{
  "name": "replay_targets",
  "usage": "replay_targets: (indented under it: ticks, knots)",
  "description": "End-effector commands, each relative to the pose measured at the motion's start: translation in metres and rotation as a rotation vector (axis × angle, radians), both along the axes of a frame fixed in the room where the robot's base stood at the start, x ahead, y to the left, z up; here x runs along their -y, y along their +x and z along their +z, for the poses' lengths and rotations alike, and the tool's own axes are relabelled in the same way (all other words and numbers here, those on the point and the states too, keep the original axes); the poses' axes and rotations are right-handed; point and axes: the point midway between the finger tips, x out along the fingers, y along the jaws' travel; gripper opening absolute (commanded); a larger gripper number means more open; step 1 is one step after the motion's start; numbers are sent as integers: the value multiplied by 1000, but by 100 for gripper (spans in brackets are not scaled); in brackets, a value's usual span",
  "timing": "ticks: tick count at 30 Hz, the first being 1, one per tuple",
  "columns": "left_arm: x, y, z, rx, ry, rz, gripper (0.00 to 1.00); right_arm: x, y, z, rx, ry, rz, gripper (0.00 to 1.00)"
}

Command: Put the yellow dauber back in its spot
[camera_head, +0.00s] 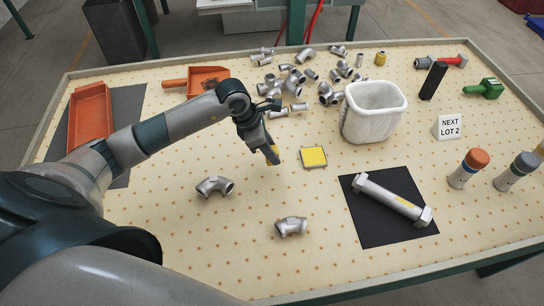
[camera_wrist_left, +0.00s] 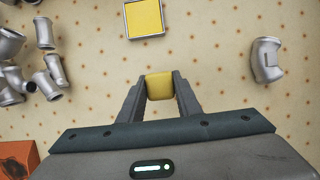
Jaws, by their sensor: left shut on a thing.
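My left gripper (camera_head: 272,155) is shut on a yellow piece, which I take to be the yellow dauber (camera_wrist_left: 160,86). In the left wrist view it sits between the two fingertips, and only its yellow end shows. In the head view the gripper hangs over the table just left of a square yellow pad (camera_head: 314,157), which also shows in the left wrist view (camera_wrist_left: 144,18). An orange-topped dauber (camera_head: 468,168) and a grey-topped dauber (camera_head: 517,172) stand upright at the right. The dauber's spot cannot be made out. My right gripper is not in view.
Pipe elbows lie at the front (camera_head: 291,227) and left (camera_head: 214,187). A white bin (camera_head: 373,111) stands behind the pad, near several loose fittings. A large bolt (camera_head: 392,199) lies on a black mat (camera_head: 370,232). A "NEXT LOT 2" sign (camera_head: 449,128) stands at right.

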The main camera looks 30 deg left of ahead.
Motion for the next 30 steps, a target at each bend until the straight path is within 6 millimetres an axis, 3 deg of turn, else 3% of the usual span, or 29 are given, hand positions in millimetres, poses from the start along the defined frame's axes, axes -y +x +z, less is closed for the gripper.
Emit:
replay_targets:
  ticks: [5, 15, 28, 29, 30]
  knots:
    - [1, 0, -2, -2, -1, 0, 10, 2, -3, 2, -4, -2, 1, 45]
    - [1, 0, -34, -2, 0, 1, 10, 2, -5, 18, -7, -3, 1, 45]
    - [1, 0, -40, 0, 0, 0, 10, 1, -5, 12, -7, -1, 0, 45]
    - [0, 0, -40, 0, 0, 0, 33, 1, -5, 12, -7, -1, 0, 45]
    - [1, 0, -39, 0, 0, 0, 43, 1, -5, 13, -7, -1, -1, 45]
